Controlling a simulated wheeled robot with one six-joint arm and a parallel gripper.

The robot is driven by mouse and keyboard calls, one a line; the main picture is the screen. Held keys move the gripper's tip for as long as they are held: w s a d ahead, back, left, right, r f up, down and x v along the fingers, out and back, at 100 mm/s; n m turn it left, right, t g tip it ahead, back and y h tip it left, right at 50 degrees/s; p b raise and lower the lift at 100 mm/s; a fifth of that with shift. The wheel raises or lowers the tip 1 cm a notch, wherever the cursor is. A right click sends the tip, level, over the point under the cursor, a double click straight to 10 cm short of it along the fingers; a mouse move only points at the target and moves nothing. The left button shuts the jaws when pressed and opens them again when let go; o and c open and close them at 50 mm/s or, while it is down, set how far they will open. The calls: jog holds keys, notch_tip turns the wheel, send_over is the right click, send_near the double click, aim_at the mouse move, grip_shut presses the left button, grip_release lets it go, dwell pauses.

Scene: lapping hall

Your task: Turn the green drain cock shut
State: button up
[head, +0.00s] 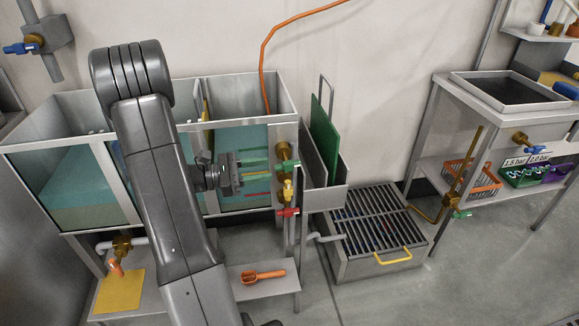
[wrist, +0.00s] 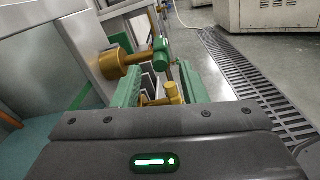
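A green cock (head: 287,165) sits on a brass fitting (head: 283,150) at the right end of the tank, above a yellow cock (head: 288,189) and a red cock (head: 288,212). In the wrist view the green cock (wrist: 161,52), its brass body (wrist: 118,62) and the yellow cock (wrist: 172,92) show ahead. My gripper (head: 266,164) is open, its green-padded fingers apart, close in front of the green cock. In the wrist view the cock shows near my fingertips (wrist: 160,76); I cannot tell whether they touch. Another green cock (head: 461,214) is low on the right bench.
A green board (head: 323,140) stands in a metal holder right of the cocks. A floor grating (head: 375,225) with a yellow handle (head: 393,258) lies beyond. An orange scoop (head: 262,276) rests on the low shelf.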

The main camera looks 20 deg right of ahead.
aim_at(290, 166)
jog(key=b+x, duration=0.1)
jog(key=x, duration=0.7)
jog(key=shift+d, duration=0.1)
